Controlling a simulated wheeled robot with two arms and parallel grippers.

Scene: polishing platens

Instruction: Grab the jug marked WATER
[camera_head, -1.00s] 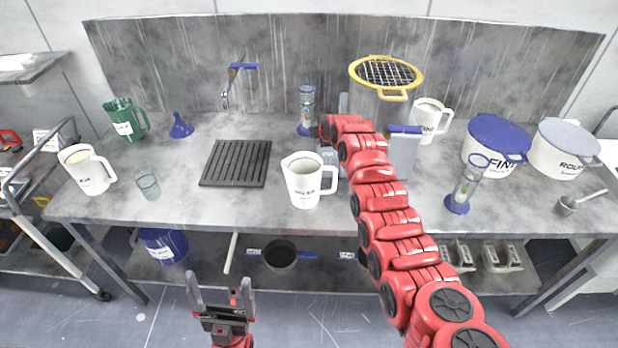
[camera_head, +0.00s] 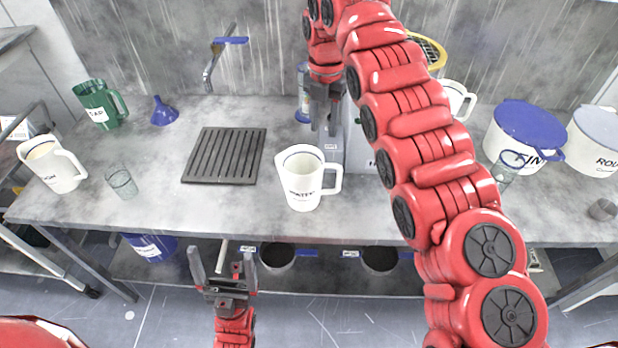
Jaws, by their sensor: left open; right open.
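The white jug (camera_head: 301,181) with dark lettering that seems to read WATER stands upright near the middle of the bench, its handle pointing right. My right gripper (camera_head: 326,130) hangs fingers-down just behind the jug and slightly to its right. It is open and empty, apart from the jug as far as I can tell. My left gripper (camera_head: 222,268) is open and empty in front of the bench, below the level of its top, with fingers pointing up.
A black slatted drain mat (camera_head: 226,156) lies left of the jug. A green jug (camera_head: 100,104), a blue funnel (camera_head: 164,111), a white jug (camera_head: 50,163) and a glass (camera_head: 121,183) stand further left. A blue-lidded pot (camera_head: 524,131) stands right, behind my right arm.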

